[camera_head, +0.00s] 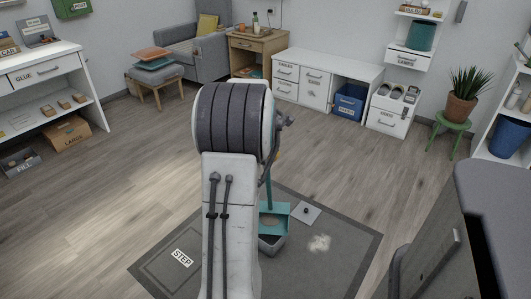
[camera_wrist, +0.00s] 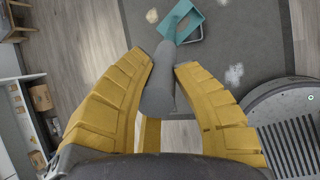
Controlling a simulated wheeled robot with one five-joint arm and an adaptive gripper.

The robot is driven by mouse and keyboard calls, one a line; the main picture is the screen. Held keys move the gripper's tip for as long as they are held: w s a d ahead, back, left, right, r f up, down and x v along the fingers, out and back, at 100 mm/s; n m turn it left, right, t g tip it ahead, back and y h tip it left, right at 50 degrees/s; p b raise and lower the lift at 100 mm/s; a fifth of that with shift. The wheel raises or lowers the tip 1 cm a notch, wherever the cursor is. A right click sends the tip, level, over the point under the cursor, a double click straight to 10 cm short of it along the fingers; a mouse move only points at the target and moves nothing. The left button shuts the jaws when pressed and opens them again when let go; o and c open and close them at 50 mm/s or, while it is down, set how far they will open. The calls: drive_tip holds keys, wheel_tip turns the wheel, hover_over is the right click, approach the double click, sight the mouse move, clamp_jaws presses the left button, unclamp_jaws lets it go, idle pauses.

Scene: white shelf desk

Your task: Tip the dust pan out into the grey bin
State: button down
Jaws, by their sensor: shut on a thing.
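My gripper (camera_wrist: 163,65) has its yellow fingers shut on the grey handle (camera_wrist: 158,88) of the dust pan. The teal dust pan (camera_wrist: 194,17) hangs beyond the fingertips in the wrist view. In the head view the pan (camera_head: 272,208) shows just right of my arm, directly above or at the mouth of the grey bin (camera_head: 271,244). Part of the bin is hidden by the pan and my arm. A pale grey patch shows in the pan in the wrist view. My gripper is mostly hidden behind my arm in the head view.
The bin stands on a dark grey mat (camera_head: 335,262) marked STEP. A pale dust patch (camera_head: 319,243) lies right of the bin. A small grey square with a dark knob (camera_head: 306,213) lies behind it. A green stool (camera_head: 450,128) with a plant stands at the right. Wooden floor is clear at left.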

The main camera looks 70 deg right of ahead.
drive_tip(key=shift+d+r, duration=0.15)
drive_tip(key=shift+w+d+p, duration=0.2)
drive_tip(key=shift+d+p, duration=0.2)
drive_tip(key=shift+d, duration=0.4)
drive_tip(key=shift+w+d+p, duration=0.15)
drive_tip(key=shift+d+p, duration=0.25)
drive_tip(key=shift+d, duration=0.45)
drive_tip(key=shift+a+b, duration=0.35)
drive_tip(key=shift+b, duration=0.3)
drive_tip(key=s+a+f+h+b, duration=0.1)
drive_tip(key=a+b, duration=0.5)
drive_tip(key=b, duration=0.2)
drive_tip(key=shift+s+a+f+b, duration=0.25)
drive_tip(key=shift+s+f+b, duration=0.05)
drive_tip(key=shift+s+f, duration=0.05)
idle(0.6)
drive_tip(key=shift+a+h+b, duration=0.3)
drive_tip(key=shift+b, duration=0.05)
drive_tip(key=shift+s, duration=0.1)
idle(1.5)
